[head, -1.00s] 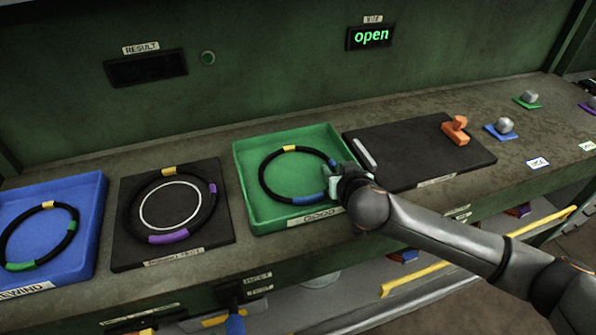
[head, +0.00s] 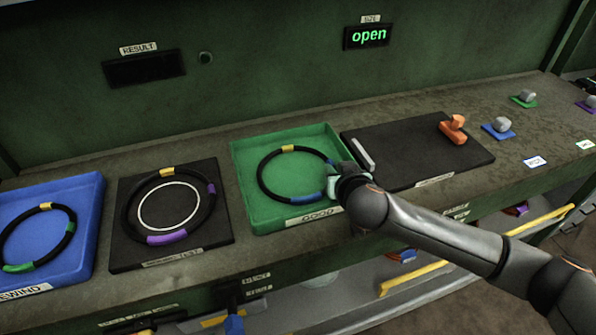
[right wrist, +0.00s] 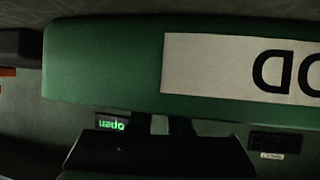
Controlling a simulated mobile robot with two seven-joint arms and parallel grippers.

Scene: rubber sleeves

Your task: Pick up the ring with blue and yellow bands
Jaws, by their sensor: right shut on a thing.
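The ring with blue and yellow bands (head: 262,186) is a black hoop in the green tray (head: 246,212) labelled GOOD. Its yellow band is at the back and its blue band at the front right. My right gripper (head: 333,184) is shut on the ring's right side, at the tray's right edge. The gripper hides that stretch of the ring, and the exact contact is hard to see. The right wrist view shows the tray's green wall (right wrist: 100,65) and label close up, with dark fingers (right wrist: 160,126) below. My left gripper is not in view.
A black pad (head: 122,252) left of the tray holds a ring with yellow and purple bands (head: 131,217). A blue tray (head: 85,235) holds a yellow-green banded ring (head: 9,238). A black board (head: 410,160) with an orange handle (head: 453,130) lies right. A panel (head: 368,36) reads "open".

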